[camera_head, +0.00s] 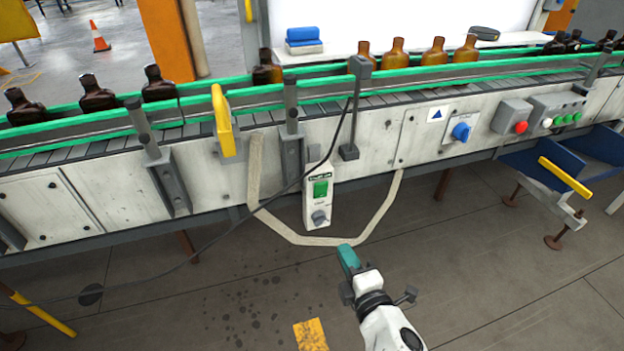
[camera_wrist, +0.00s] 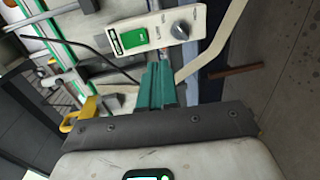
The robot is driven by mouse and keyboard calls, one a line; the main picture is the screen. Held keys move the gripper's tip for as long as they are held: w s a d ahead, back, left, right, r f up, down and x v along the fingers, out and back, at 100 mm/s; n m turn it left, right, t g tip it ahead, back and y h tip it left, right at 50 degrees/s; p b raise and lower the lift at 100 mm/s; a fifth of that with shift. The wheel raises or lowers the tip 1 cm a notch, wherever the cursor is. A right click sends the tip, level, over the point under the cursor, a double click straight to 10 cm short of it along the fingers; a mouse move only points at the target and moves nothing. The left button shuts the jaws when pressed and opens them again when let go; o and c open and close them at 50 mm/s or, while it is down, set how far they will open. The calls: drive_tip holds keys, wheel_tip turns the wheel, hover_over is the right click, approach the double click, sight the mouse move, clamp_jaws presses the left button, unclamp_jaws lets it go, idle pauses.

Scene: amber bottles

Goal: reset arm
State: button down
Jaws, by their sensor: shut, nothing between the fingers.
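My gripper (camera_head: 348,257) is at the lower middle of the head view, with teal fingers, in front of and below the conveyor. In the wrist view the teal fingers (camera_wrist: 158,86) are together with nothing between them. They point toward the white control box (camera_head: 319,196), which has a green switch and a grey knob and hangs on the conveyor's front. The box also shows at the top of the wrist view (camera_wrist: 155,32). The gripper looks apart from the box. Several amber bottles (camera_head: 397,54) stand on the conveyor (camera_head: 365,131) behind green rails.
A pale hose (camera_head: 335,240) loops below the conveyor, and a black cable crosses its front. A yellow handle (camera_head: 223,121) juts from the rail. Blue bins (camera_head: 542,166) stand at the right. The floor (camera_head: 490,275) around my gripper is clear.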

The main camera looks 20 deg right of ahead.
drive_tip(key=s+d+f+m+g+h+p, duration=0.3)
drive_tip(key=s+d+m+g+h, duration=0.3)
drive_tip(key=s+d+m, duration=0.5)
drive_tip(key=s+a+f+m+g+y+p, duration=0.1)
drive_tip(key=s+m+g+y, duration=0.2)
drive_tip(key=s, duration=0.5)
drive_tip(key=s+a+m+g+y, duration=0.2)
drive_tip(key=s+m+g, duration=0.2)
drive_tip(key=s, duration=0.5)
drive_tip(key=g, duration=0.2)
drive_tip(key=shift+s+a+f+g+y+p, duration=0.15)
drive_tip(key=shift+f+g+y+p, duration=0.15)
drive_tip(key=shift+f+y+p, duration=0.1)
drive_tip(key=c, duration=1.8)
unclamp_jaws()
